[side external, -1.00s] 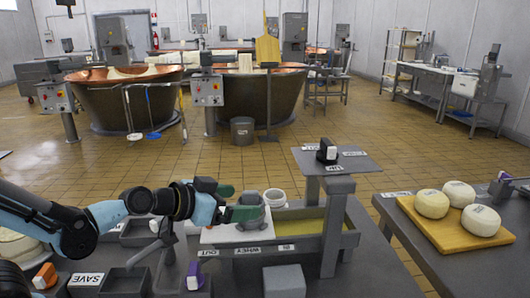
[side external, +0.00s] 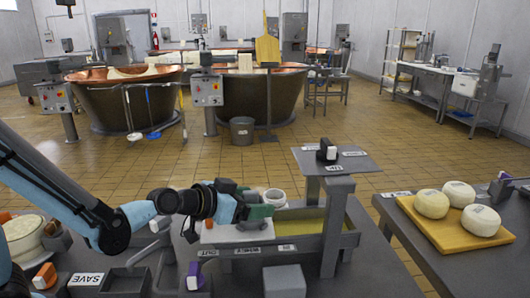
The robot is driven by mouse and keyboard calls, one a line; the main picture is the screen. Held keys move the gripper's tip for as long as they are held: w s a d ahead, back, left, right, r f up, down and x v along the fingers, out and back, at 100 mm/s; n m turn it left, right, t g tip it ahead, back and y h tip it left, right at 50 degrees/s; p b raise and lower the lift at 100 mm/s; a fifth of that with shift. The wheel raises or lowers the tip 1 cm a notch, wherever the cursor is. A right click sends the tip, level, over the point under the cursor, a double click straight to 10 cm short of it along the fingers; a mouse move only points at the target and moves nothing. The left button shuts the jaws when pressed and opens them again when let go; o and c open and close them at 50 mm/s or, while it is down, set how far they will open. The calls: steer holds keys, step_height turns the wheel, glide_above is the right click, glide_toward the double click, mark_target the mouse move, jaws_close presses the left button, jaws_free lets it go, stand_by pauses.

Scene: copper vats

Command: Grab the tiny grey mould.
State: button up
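My gripper (side external: 250,209) reaches in from the left, low over the white board at the left end of the draining tray. Its near green fingertip covers most of a small grey mould (side external: 253,197), of which only a little shows at the fingers. The fingers appear to be on either side of the mould, but whether they touch it is hidden. A small white pot (side external: 275,197) stands just right of and behind the fingers.
The tray (side external: 310,246) has a yellowish floor and labels along its front. A raised grey shelf (side external: 360,163) stands at its right. A grey block (side external: 284,281) lies in front. Labelled bins (side external: 125,280) are at left; cheeses on a yellow board (side external: 455,233) are at right.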

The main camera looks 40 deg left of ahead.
steer(key=c, duration=0.8)
steer(key=shift+r, duration=0.15)
